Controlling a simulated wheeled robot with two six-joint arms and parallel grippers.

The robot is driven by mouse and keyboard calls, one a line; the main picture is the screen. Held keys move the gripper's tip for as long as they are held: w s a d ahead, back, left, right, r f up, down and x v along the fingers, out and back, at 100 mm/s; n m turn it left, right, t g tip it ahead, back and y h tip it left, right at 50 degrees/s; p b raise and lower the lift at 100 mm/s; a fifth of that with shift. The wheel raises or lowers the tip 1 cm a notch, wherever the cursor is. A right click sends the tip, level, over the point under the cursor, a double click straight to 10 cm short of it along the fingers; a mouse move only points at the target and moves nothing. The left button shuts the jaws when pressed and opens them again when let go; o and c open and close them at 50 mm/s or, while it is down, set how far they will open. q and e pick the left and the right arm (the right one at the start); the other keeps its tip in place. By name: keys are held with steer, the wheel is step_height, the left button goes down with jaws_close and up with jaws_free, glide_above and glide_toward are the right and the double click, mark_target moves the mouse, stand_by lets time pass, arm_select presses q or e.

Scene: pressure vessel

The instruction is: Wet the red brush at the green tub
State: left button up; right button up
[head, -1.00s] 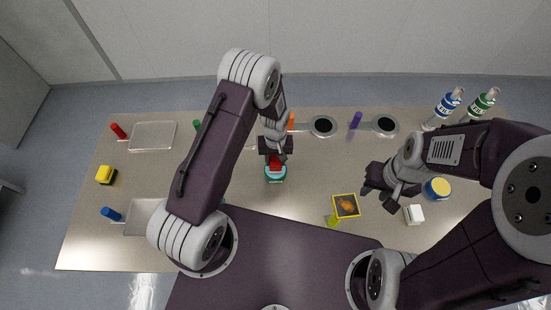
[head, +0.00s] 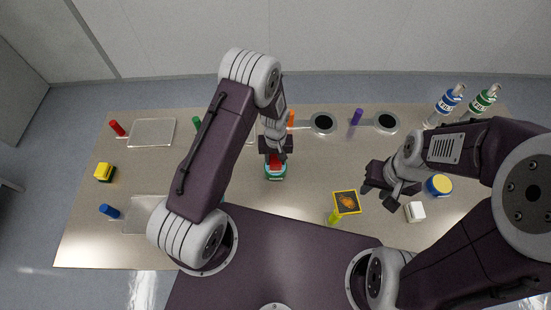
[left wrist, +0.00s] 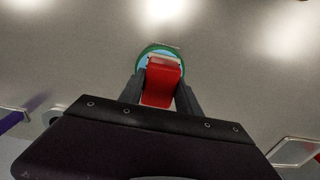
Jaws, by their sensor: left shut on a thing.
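The green tub (head: 275,178) stands on the table below my left gripper, with light blue inside its green rim in the left wrist view (left wrist: 142,59). My left gripper (head: 276,155) is shut on the red brush (left wrist: 162,83). The brush is over the tub, and its pale end overlaps the tub's opening in the left wrist view. I cannot tell whether the brush touches the water. The fingers hide part of the brush in the head view. My right gripper (head: 377,198) is empty, with its fingers apart, above the right part of the table.
A framed picture on a yellow-green handle (head: 346,202), a white block (head: 415,211) and a round yellow-and-blue thing (head: 439,186) lie near my right gripper. Two bottles stand back right. Flat trays (head: 152,132) and a yellow sponge (head: 104,172) are at left.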

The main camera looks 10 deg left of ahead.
mark_target(275, 158)
arm_select(q)
steer(key=shift+w+f, duration=0.1)
steer(key=shift+f, duration=0.15)
steer(key=shift+f+b, duration=0.25)
steer(key=shift+b, duration=0.1)
stand_by(1.1)
step_height(275, 158, up, 7)
steer(key=p, duration=0.5)
steer(key=shift+r, duration=0.1)
stand_by(0.7)
